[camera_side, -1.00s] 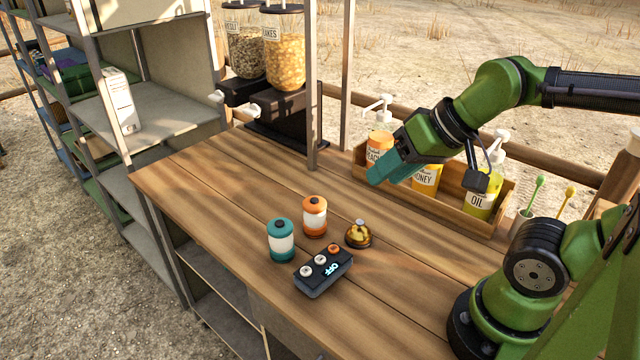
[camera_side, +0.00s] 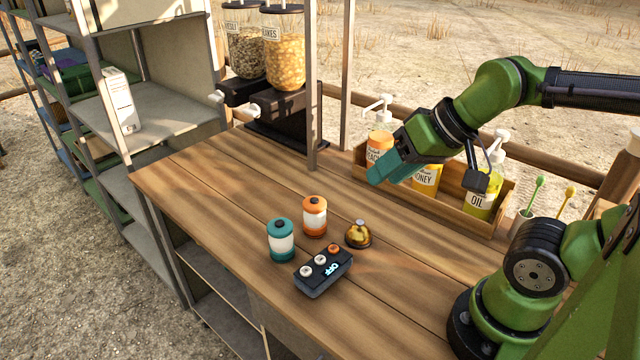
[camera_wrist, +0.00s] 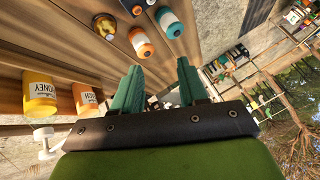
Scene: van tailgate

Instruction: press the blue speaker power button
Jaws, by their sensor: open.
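A teal-and-white cylinder (camera_side: 281,241) with a dark button on top, likely the blue speaker, stands upright mid-table. It also shows at the top of the wrist view (camera_wrist: 169,22). A similar orange-and-white cylinder (camera_side: 315,217) stands just right of and behind it, also visible in the wrist view (camera_wrist: 141,43). My gripper (camera_side: 385,176) hangs over the table to the right of and behind both cylinders, near the bottle tray, touching neither. In the wrist view its teal fingers (camera_wrist: 158,82) are apart with nothing between them.
A dark box (camera_side: 324,274) with three knobs and an "OFF" display lies in front of the cylinders. A gold bell (camera_side: 359,235) stands to their right. A wooden tray (camera_side: 450,212) holds pump bottles behind. Cereal dispensers (camera_side: 284,50) stand at the back. The table's left part is clear.

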